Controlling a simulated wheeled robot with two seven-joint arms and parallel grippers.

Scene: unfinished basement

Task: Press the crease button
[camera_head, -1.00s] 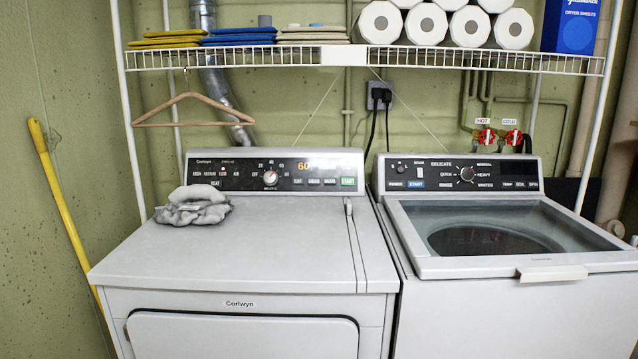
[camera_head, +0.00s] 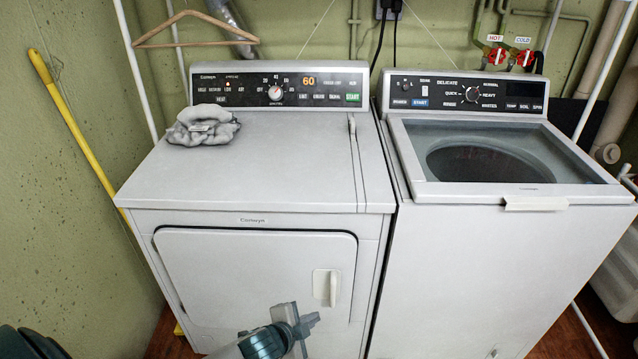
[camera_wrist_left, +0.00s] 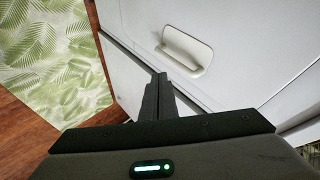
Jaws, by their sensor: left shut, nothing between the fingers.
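The dryer (camera_head: 250,180) stands at the left with its control panel (camera_head: 212,90) along the back of its top. The panel has a round dial (camera_head: 276,93), an orange "60" display (camera_head: 308,80) and a row of small dark buttons (camera_head: 320,97) beside a green START button (camera_head: 352,97). The button labels are too small to read surely, so I cannot tell which is crease. My left gripper (camera_head: 308,320) is low in front of the dryer door, well below the panel, shut and empty. Its closed fingers (camera_wrist_left: 158,88) show in the left wrist view. My right gripper is out of view.
A grey cloth (camera_head: 203,125) lies on the dryer top near the panel's left end. A washer (camera_head: 470,260) stands close at right. A wooden hanger (camera_head: 195,30) hangs above. A yellow pole (camera_head: 80,135) leans at left. The dryer's front top is clear.

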